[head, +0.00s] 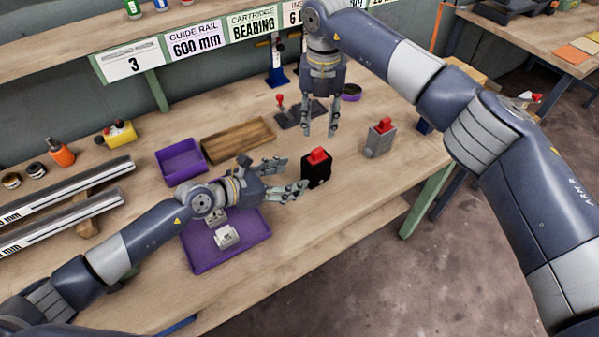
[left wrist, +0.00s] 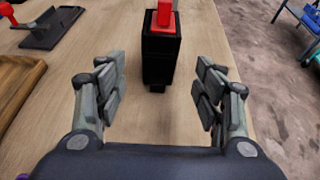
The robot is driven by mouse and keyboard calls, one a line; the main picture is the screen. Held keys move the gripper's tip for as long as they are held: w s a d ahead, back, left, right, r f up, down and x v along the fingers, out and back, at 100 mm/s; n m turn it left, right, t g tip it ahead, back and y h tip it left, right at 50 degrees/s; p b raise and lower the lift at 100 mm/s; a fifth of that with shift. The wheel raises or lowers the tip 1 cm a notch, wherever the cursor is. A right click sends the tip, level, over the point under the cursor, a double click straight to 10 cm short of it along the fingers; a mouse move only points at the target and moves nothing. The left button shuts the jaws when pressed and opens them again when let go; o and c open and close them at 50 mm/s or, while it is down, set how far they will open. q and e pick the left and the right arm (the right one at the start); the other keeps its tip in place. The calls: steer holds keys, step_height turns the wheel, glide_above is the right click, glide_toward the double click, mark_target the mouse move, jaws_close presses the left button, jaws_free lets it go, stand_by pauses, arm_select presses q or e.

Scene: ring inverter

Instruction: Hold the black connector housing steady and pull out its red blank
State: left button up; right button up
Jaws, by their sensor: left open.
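The black connector housing (head: 316,172) stands upright on the wooden bench, with its red blank (head: 318,155) seated in its top. In the left wrist view the housing (left wrist: 160,62) and the red blank (left wrist: 165,17) are straight ahead, beyond the fingertips. My left gripper (head: 296,178) is open, its fingers pointing at the housing from the left; in the left wrist view its fingers (left wrist: 162,85) are wide apart with nothing between them. My right gripper (head: 320,125) points down above the bench, behind the housing and apart from it. Its two fingers are spread with a gap between.
A grey block with a red top (head: 381,138) stands to the right. A purple tray (head: 262,252) lies below my left arm. A purple bin (head: 183,170), a wooden tray (head: 262,127) and a dark fixture with a red knob (head: 290,121) are farther back. The bench front right is clear.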

mark_target(316, 170)
arm_select(q)
steer(key=x, duration=1)
steer(key=shift+a, duration=0.1)
steer(key=c, duration=1.3)
